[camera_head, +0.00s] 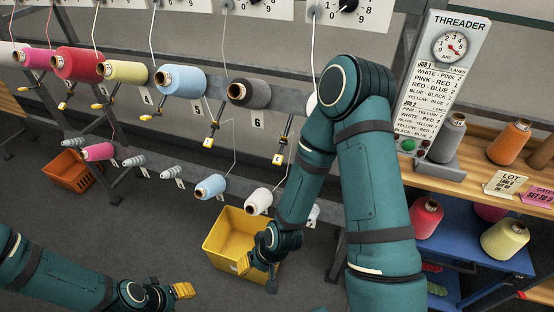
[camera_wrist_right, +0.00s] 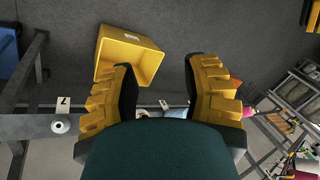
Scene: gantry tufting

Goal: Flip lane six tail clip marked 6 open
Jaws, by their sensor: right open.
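The lane six plate marked 6 (camera_head: 257,123) sits on the rail under a grey cone (camera_head: 250,93). Down and right of it hangs a tail clip with a yellow tag (camera_head: 278,158), which looks like lane six's; its number is too small to read surely, and I cannot tell if it is open or shut. My right gripper (camera_head: 257,275) is low, over the yellow bin's front edge, well below the clip. In the right wrist view it is open and empty (camera_wrist_right: 160,68); the clip is not evident there. My left gripper (camera_head: 170,293) is at the bottom, its opening unclear.
A yellow bin (camera_head: 217,258) stands on the floor below the frame; it also shows in the right wrist view (camera_wrist_right: 147,62). My right arm covers the rail right of lane six. A similar clip (camera_head: 208,142) hangs at lane five. The threader (camera_head: 450,30) and bench stand right.

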